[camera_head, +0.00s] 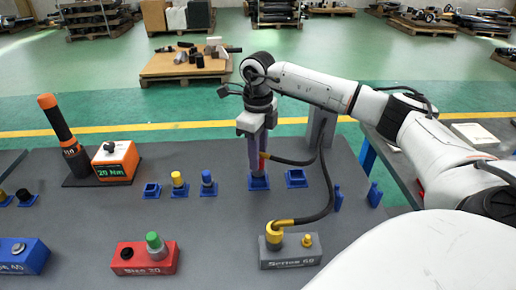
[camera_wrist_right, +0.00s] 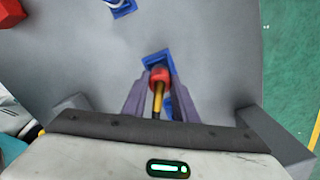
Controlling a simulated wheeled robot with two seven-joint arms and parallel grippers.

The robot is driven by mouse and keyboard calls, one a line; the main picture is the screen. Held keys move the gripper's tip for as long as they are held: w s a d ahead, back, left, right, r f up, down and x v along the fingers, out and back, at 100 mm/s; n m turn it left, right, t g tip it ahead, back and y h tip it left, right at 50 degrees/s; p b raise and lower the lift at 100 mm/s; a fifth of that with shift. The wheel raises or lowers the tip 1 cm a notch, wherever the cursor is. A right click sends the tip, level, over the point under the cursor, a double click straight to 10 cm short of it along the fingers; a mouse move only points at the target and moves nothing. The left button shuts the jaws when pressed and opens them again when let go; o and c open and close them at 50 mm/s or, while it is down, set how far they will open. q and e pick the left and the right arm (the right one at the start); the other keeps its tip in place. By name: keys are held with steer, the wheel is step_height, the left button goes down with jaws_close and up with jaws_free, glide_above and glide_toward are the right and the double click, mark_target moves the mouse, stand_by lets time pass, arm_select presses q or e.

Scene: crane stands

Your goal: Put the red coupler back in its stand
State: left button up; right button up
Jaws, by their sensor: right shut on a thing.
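My right gripper (camera_head: 261,167) points down at the blue stand (camera_head: 258,184) and is shut on the red coupler. A small red part of the coupler (camera_head: 264,156) shows beside the fingers, with a dark hose leaving it. In the right wrist view the red coupler (camera_wrist_right: 160,75), with its yellow and black hose end, lies between the purple fingers, over the blue stand (camera_wrist_right: 154,57). The fingers hide its lower end, so I cannot tell whether it sits in the stand or just above it. My left gripper is not in view.
An empty blue stand (camera_head: 296,178) is just right. The hose (camera_head: 325,205) loops to a yellow coupler (camera_head: 274,232) on a grey box (camera_head: 290,252). Blue stands with yellow (camera_head: 178,180) and blue (camera_head: 207,178) couplers are left. A red box (camera_head: 145,259) stands in front.

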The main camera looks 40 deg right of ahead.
steer(key=shift+f, duration=0.1)
stand_by(0.3)
steer(key=shift+f+b, duration=0.75)
steer(key=shift+f, duration=0.6)
steer(key=o, duration=1.2)
steer(key=shift+r+p, duration=2.1)
steer(key=shift+r, duration=0.45)
step_height(320, 180, up, 10)
steer(key=shift+r+b, duration=0.15)
steer(key=shift+b, duration=0.2)
